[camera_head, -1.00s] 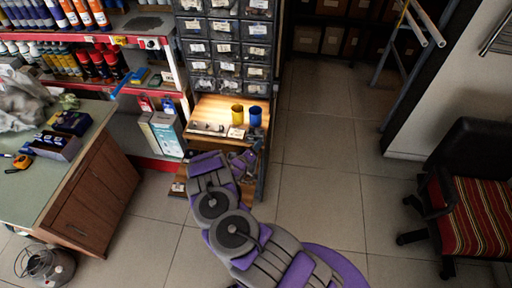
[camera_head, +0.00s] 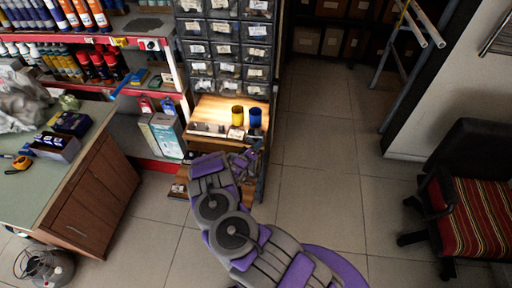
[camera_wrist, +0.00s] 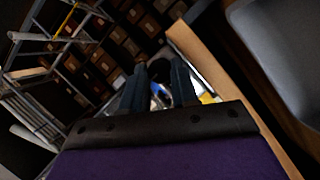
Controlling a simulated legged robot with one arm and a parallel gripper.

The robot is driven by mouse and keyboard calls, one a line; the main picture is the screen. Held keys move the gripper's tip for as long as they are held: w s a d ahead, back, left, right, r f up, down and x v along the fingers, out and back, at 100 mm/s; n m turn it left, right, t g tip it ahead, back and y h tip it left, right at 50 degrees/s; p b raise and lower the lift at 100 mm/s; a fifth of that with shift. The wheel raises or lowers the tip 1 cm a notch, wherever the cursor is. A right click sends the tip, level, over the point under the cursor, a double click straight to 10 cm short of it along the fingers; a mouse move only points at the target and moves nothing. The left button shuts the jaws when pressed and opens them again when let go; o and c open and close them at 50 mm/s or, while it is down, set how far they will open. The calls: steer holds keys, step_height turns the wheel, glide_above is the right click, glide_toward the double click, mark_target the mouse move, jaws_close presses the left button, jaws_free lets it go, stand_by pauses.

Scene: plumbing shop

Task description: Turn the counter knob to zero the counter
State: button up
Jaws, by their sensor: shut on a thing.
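My gripper (camera_head: 246,158) is at the front right edge of a lit wooden shelf (camera_head: 210,103), below a small pale box (camera_head: 235,133) that may be the counter. In the wrist view my gripper's two dark fingers (camera_wrist: 158,82) are on either side of a dark rounded thing (camera_wrist: 159,70), which seems to be the counter knob, and are shut on it. The knob is hidden behind my gripper in the head view. The counter's digits are too small or hidden to read.
A yellow cup (camera_head: 237,115) and a blue cup (camera_head: 255,117) stand on the shelf close above my gripper. A drawer cabinet (camera_head: 227,45) rises behind. A green-topped bench (camera_head: 85,108) is at left and a striped chair (camera_head: 480,215) at right. The floor between is clear.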

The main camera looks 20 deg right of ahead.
steer(key=shift+f, duration=0.1)
jaws_close()
steer(key=m+y+p, duration=0.1)
steer(key=m, duration=0.1)
steer(key=m+y+p, duration=0.1)
steer(key=m+p, duration=0.1)
steer(key=m+t+y+p, duration=0.1)
steer(key=m, duration=0.1)
steer(key=shift+s+d+r+y, duration=0.2)
steer(key=shift+s+d+y, duration=0.05)
steer(key=shift+y, duration=0.15)
steer(key=shift+s+d+f+m+t+y+b, duration=0.15)
steer(key=shift+m+t+y+b, duration=0.65)
steer(key=shift+m, duration=0.75)
steer(key=shift+d+m+t+y+b, duration=0.1)
steer(key=shift+m+t+y+b, duration=0.4)
steer(key=shift+m+y, duration=0.8)
steer(key=shift+m+h, duration=0.3)
steer(key=shift+m, duration=0.15)
steer(key=o, duration=0.9)
jaws_free()
steer(key=shift+d, duration=0.1)
